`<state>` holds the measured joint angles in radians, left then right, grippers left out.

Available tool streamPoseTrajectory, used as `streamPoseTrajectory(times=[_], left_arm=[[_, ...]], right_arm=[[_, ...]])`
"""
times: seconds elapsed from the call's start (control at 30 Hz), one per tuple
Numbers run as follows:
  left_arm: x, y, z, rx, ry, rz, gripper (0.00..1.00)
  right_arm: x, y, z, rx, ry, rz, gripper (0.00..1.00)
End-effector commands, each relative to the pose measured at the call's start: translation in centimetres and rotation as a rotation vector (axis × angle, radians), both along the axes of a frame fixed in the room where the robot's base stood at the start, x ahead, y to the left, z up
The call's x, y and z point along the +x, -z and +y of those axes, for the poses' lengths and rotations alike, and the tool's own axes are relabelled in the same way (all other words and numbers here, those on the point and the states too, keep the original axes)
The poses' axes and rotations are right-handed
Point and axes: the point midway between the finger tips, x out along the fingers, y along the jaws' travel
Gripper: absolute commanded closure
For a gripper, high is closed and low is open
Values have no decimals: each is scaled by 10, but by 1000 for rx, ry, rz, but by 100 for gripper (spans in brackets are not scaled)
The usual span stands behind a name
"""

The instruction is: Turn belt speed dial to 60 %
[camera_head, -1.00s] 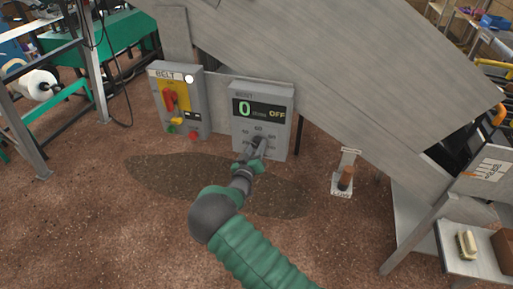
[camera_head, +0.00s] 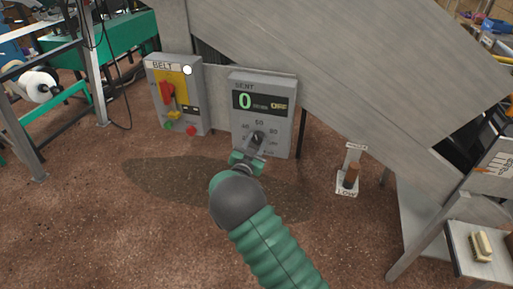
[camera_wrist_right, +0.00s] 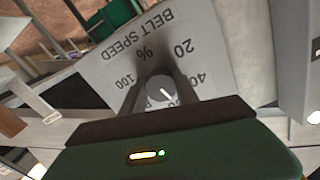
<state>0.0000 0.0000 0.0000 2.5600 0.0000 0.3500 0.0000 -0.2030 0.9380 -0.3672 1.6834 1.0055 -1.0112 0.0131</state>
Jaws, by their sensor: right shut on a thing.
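The belt speed dial (camera_head: 259,135) is a dark knob low on the grey panel box (camera_head: 273,87), whose display reads 0 and OFF. In the right wrist view the dial (camera_wrist_right: 160,88) sits between my fingers, with a short white mark slanting down to the right. Printed around it, upside down, are BELT SPEED %, 20, 40 and 100; the lower numbers are partly hidden by my gripper. My right gripper (camera_head: 253,147) is shut on the dial, and it also shows in the wrist view (camera_wrist_right: 160,93). My left gripper is not in view.
A BELT switch box (camera_head: 194,88) with a red handle and buttons stands left of the panel. A sloping grey metal chute (camera_head: 330,65) overhangs at the right. The brown floor in front is clear.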

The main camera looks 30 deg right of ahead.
Motion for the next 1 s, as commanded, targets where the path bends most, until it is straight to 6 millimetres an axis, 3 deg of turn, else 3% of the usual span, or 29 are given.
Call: streamPoseTrajectory(times=[0.03, 0.33, 0.97, 1.0], left_arm=[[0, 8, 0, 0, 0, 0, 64], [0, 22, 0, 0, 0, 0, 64], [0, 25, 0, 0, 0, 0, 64], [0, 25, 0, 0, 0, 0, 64]], right_arm=[[0, 8, 2, 28, -2, -19, 100], [0, 7, 3, 129, -1, -134, 100], [0, 6, 2, 164, 1, -170, 100], [-1, 6, 2, 164, 1, -170, 61]])
